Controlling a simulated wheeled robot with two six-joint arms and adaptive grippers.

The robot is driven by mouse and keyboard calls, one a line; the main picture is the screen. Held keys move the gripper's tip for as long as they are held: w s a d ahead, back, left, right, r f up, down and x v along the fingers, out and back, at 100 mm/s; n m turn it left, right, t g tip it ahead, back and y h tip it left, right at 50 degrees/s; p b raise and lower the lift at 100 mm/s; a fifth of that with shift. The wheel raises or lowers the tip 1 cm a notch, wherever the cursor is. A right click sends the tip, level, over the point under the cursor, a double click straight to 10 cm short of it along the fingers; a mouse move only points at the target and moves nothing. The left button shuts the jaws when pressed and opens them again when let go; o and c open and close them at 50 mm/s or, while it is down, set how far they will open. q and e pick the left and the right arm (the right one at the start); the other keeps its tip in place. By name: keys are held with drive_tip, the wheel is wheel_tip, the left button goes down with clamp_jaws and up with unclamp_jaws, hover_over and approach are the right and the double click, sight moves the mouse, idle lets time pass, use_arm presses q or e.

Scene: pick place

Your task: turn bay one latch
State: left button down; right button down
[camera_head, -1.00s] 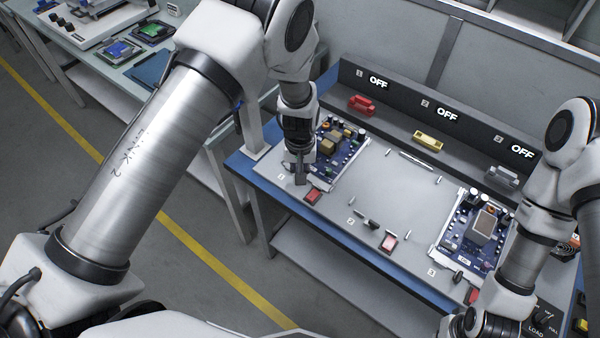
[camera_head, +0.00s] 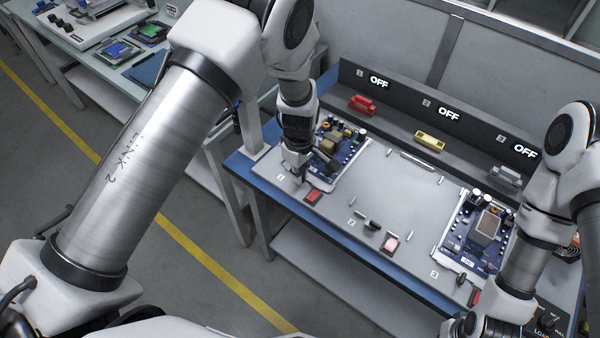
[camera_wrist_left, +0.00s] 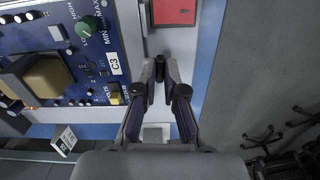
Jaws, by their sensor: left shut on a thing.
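The bay one latch is a small dark piece (camera_wrist_left: 161,69) at the front of bay one, between my left fingertips in the left wrist view. My left gripper (camera_head: 301,180) is shut on it, beside the bay one red button (camera_head: 313,196). The same gripper (camera_wrist_left: 160,72) shows in the wrist view with the red button (camera_wrist_left: 174,12) just beyond it. The fingers hide most of the latch, so its angle cannot be told. The bay one circuit board (camera_head: 343,146) lies behind the gripper.
Bay three holds another board (camera_head: 475,232). The back panel shows several OFF displays (camera_head: 448,114) above red, yellow and grey handles. The plate's middle is bare.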

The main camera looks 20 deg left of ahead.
use_arm(q)
drive_tip(key=shift+n, duration=0.6)
drive_tip(key=c, duration=1.3)
unclamp_jaws()
drive_tip(key=shift+o, duration=0.2)
wheel_tip(320, 180, up, 12)
